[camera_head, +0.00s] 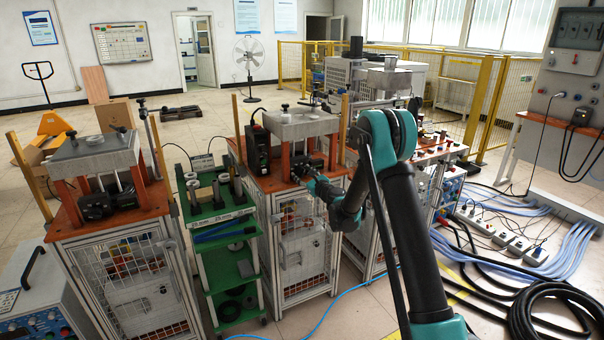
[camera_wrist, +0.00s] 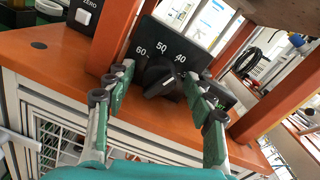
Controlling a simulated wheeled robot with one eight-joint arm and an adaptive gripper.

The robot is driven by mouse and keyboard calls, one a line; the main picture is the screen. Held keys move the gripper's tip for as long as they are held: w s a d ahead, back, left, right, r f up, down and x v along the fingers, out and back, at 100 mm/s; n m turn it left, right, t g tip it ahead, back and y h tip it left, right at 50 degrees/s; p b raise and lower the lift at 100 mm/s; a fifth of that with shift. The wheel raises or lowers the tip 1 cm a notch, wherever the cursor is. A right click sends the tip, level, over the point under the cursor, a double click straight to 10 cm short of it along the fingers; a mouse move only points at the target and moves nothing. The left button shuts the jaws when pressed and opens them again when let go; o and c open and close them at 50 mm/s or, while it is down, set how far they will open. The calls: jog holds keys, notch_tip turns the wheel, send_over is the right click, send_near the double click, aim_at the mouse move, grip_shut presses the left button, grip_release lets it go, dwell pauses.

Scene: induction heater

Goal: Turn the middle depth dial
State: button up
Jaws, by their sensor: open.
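The middle depth dial is a black knob (camera_wrist: 162,82) with a pale pointer mark, in front of a black plate (camera_wrist: 168,47) marked 60, 50 and 40. It sits on the orange top of the middle station. My gripper (camera_wrist: 157,92) is open, with its green-and-grey fingers to the left and right of the knob. I cannot tell whether either finger touches it. In the head view my gripper (camera_head: 312,178) reaches to the front of the middle station (camera_head: 301,122), and the knob is largely hidden there.
An orange post stands on each side of the dial, left (camera_wrist: 115,35) and right (camera_wrist: 278,92). In the head view a green shelf cart (camera_head: 228,275) stands between the middle station and a similar left station (camera_head: 100,150).

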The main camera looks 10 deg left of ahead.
jog(key=c, duration=1.2)
jog(key=shift+o, duration=0.2)
jog(key=shift+n, duration=2.3)
jog(key=o, duration=1.2)
jog(key=shift+c, duration=0.2)
